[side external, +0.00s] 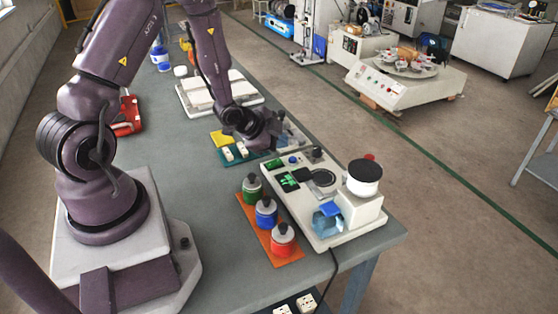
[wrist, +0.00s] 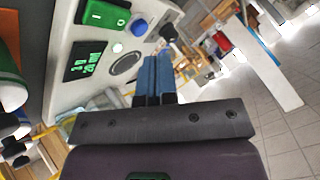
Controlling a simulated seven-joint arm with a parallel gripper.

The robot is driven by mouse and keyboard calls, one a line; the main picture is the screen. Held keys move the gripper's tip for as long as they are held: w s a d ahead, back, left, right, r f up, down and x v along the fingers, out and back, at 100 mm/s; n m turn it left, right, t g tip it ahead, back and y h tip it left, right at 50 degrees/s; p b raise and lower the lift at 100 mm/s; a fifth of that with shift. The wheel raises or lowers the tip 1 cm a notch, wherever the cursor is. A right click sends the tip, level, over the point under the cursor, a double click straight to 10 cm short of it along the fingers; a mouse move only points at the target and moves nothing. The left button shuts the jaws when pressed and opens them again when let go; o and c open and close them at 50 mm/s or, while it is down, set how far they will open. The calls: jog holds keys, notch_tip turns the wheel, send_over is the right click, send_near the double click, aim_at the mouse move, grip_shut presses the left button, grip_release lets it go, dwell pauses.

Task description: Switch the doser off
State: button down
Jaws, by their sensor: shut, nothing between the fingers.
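The doser (side external: 300,205) is an off-white machine at the right edge of the bench, with a white hopper (side external: 364,180) under a black lid. Its panel has a green rocker switch (side external: 273,163), a lit green display (side external: 289,181), a blue button (side external: 293,160), a black knob (side external: 317,153) and a round plate (side external: 321,178). In the wrist view, the green rocker switch (wrist: 107,13) is at the top left, beyond and left of my fingertips. My gripper (wrist: 156,60) is shut and empty, its blue fingers together over the panel's edge, apart from the switch. Its fingertips are hard to make out in the side view.
An orange tray (side external: 247,212) with green, blue and red-banded jars stands left of the doser. A teal tray with light blocks (side external: 235,150) and a yellow piece lies behind it. A black cable runs off the doser's front. Bare grey bench lies nearer my base.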

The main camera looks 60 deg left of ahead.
jog(key=shift+f, duration=1.3)
jog(key=shift+f, duration=0.1)
dwell(1.0)
jog(key=shift+f, duration=0.3)
jog(key=shift+f, duration=0.25)
dwell(0.5)
jog(key=shift+r, duration=0.1)
jog(key=shift+r, duration=0.6)
jog(key=shift+r, duration=2.5)
